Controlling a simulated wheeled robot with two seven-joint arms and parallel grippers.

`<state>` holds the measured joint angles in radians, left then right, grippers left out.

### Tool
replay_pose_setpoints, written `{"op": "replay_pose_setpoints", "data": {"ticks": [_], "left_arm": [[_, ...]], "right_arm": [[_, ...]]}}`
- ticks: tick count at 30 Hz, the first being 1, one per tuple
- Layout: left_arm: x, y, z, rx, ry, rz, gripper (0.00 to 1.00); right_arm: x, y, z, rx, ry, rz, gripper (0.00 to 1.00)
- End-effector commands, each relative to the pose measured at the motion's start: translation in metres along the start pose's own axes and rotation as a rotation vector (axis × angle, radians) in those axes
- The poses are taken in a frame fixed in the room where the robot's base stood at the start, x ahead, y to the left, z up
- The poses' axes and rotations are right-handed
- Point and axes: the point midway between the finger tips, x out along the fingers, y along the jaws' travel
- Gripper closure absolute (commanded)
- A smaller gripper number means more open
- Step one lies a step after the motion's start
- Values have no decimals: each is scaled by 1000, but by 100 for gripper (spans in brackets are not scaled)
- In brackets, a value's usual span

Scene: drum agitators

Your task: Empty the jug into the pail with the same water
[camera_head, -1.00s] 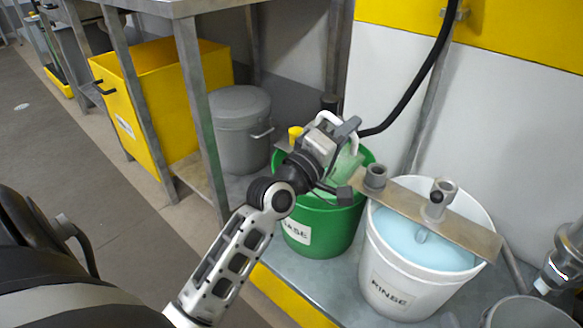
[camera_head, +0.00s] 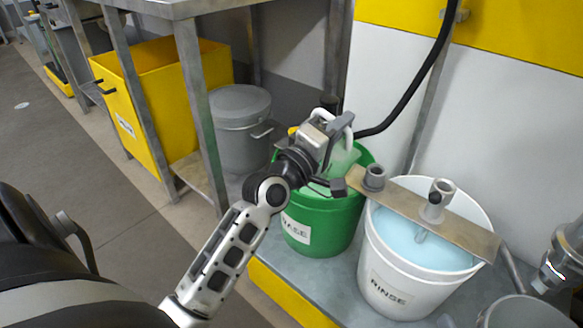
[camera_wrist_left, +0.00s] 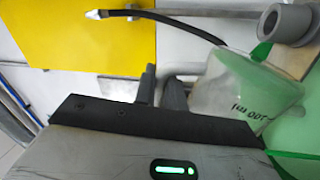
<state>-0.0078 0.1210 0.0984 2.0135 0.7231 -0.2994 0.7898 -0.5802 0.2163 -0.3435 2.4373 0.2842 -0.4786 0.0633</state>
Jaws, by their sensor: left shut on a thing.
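My left gripper (camera_head: 333,135) is shut on the jug and holds it over the green pail. The jug (camera_head: 343,160) is translucent with a pale green tint and is partly hidden by the gripper. In the left wrist view the jug (camera_wrist_left: 232,88) is beside the fingers, with its printed volume mark upside down. The green pail (camera_head: 322,225) has a label ending in "ASE"; its inside is partly hidden. The white pail (camera_head: 385,265) is labelled "RINSE" and holds pale blue water (camera_head: 425,248). My right gripper is not in view.
A metal bar (camera_head: 460,227) with grey fittings lies across the white pail and reaches the green pail's rim. A black hose (camera_head: 410,90) hangs behind. A grey lidded bin (camera_head: 240,125) and yellow bin (camera_head: 130,95) stand left. A grey container (camera_head: 520,312) is at lower right.

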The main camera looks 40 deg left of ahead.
Motion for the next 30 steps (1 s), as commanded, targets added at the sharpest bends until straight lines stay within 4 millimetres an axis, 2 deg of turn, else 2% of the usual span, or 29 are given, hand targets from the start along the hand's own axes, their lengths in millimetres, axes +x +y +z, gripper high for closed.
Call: {"op": "replay_pose_setpoints", "data": {"ticks": [30], "left_arm": [[1,5,-17,-79,16,1,100]], "right_arm": [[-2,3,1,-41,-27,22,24]]}}
